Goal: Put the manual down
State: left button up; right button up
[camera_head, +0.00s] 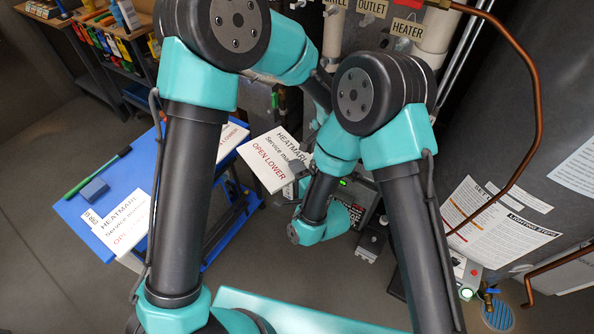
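A white manual (266,163) marked "Service manual" and "OPEN LOWER" is in the middle of the head view, tilted, beyond the right edge of the blue table (75,207). My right gripper (300,168) is at the manual's right edge and appears shut on it; its fingers are small and partly hidden. Two more white printed sheets or booklets lie on the blue table: one at the front (122,222) and one at the back (232,138), both partly covered by my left arm. My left gripper is hidden behind my arms.
Pipes and a "HEATER" label (407,29) stand at the back. A copper pipe (536,110) and a dark cabinet with notices (500,222) are at the right.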

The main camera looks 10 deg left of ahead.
grip_shut()
pick_arm(q)
jog(key=o, duration=1.1)
notch_tip(320, 180, up, 12)
jog(key=shift+a, duration=0.1)
